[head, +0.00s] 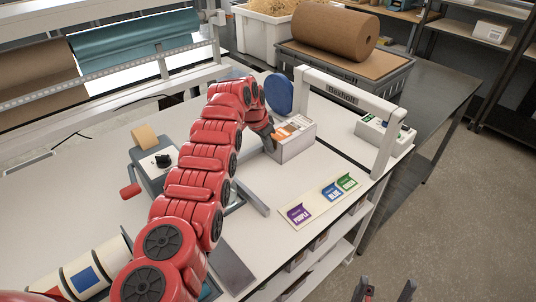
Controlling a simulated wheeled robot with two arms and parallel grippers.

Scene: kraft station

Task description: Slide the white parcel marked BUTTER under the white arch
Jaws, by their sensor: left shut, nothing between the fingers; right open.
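A whitish box-shaped parcel (296,147) with an orange and white label on top sits on the white table in the middle of the head view; I cannot read its lettering. The white arch (346,93) spans the table just to the right of and behind it. The parcel is on the near left side of the arch. My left gripper (269,145) is shut and empty, at the parcel's left side; I cannot tell if it touches. My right gripper (384,291) is open and empty at the bottom edge, low beside the table.
Beyond the arch a small white box (384,136) with green-marked contents stands on the table. A blue disc (279,94) stands behind the parcel. A board with purple, blue and green cards (324,200) lies in front. A crank device (152,168) stands left. A grey crate (345,75) is behind.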

